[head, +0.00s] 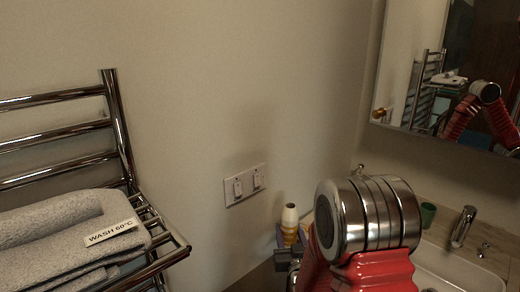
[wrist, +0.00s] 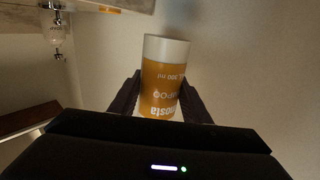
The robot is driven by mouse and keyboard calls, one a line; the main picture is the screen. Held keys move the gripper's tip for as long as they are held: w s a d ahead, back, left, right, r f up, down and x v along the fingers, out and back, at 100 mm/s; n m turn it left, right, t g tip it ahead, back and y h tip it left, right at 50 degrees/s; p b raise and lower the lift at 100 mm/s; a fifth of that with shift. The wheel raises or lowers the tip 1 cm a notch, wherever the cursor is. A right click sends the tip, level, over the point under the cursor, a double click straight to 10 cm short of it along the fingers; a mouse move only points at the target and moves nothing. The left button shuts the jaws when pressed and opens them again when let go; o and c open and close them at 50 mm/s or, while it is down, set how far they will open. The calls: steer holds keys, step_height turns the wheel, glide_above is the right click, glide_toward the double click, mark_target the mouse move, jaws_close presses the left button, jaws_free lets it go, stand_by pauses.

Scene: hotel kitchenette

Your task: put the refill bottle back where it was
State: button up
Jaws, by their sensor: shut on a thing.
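The refill bottle (wrist: 163,82) is orange with a white end and printed lettering that reads upside down in the wrist view. My gripper (wrist: 160,92) is shut on it, with one dark finger on each side of its body. In the head view the bottle (head: 290,222) shows a pale top over a yellow-orange body, close to the wall. My gripper (head: 287,259) is just below it there, partly hidden by my arm. The lower end of the bottle is hidden in the head view. I cannot tell whether it touches a surface.
A wall socket plate (head: 246,185) is left of the bottle. A chrome rack (head: 116,120) with grey towels (head: 55,225) stands at left. A green cup (head: 428,213), a tap (head: 463,227) and a basin (head: 445,270) are at right, below a mirror (head: 430,60).

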mark_target(291, 231)
steer(key=shift+s+r, duration=0.4)
steer(key=shift+s, duration=0.4)
steer(key=shift+s+r, duration=0.45)
steer(key=shift+s, duration=0.4)
steer(key=shift+s+r, duration=0.4)
steer(key=shift+s, duration=0.4)
